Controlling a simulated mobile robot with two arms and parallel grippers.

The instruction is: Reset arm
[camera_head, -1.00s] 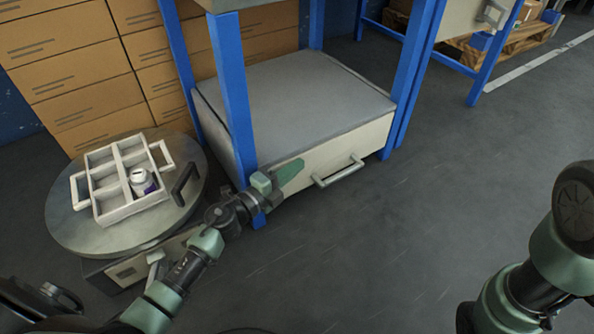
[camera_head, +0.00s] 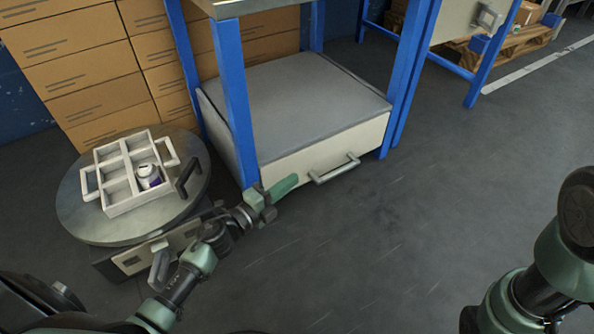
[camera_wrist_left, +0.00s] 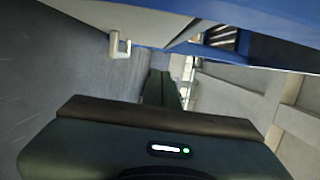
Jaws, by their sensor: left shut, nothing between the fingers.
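My left gripper (camera_head: 283,187) is shut and empty in the head view. It is in front of the bench's lower drawer box, just right of the near blue leg. In the left wrist view its closed fingers (camera_wrist_left: 162,90) point ahead, with the drawer handle (camera_wrist_left: 119,45) off to the upper left. My left arm (camera_head: 212,245) reaches in from the lower left. My right arm (camera_head: 540,270) is at the lower right; its gripper is outside the frame.
A blue-legged bench (camera_head: 236,110) holds a grey drawer box (camera_head: 310,95) with a handle (camera_head: 335,168). A round table (camera_head: 85,222) on the left carries a white compartment tray (camera_head: 130,205) with a small white-and-purple bottle (camera_head: 148,175). Floor on the right is clear.

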